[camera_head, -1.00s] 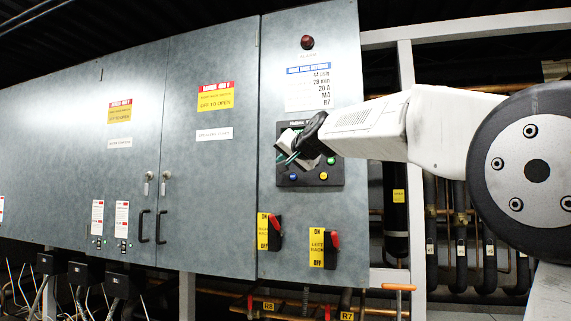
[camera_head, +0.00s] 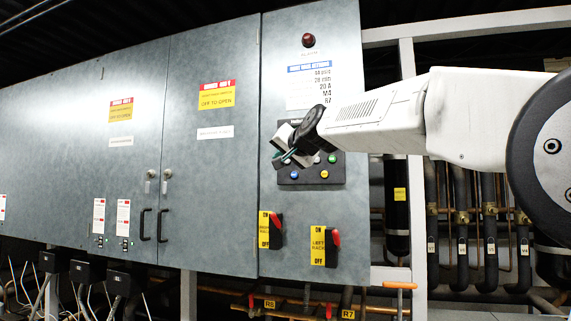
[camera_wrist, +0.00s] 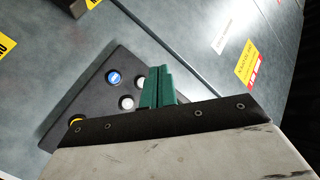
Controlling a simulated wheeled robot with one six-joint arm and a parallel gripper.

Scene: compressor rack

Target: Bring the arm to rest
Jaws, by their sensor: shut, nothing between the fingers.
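My gripper (camera_head: 286,157) is in front of the grey cabinet's right panel, over the upper part of the black control box (camera_head: 312,177). In the wrist view its green fingers (camera_wrist: 157,87) are together, with nothing between them. The control box (camera_wrist: 92,92) shows there with a blue button (camera_wrist: 113,77), white buttons (camera_wrist: 127,102) and part of a yellow one (camera_wrist: 75,119). The box's upper part is hidden behind my gripper in the head view. I cannot tell whether the fingers touch the panel.
A red lamp (camera_head: 308,40) is above. Door handles (camera_head: 162,225) stick out at left. Pipes (camera_head: 490,230) run behind a white frame (camera_head: 408,120) at right.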

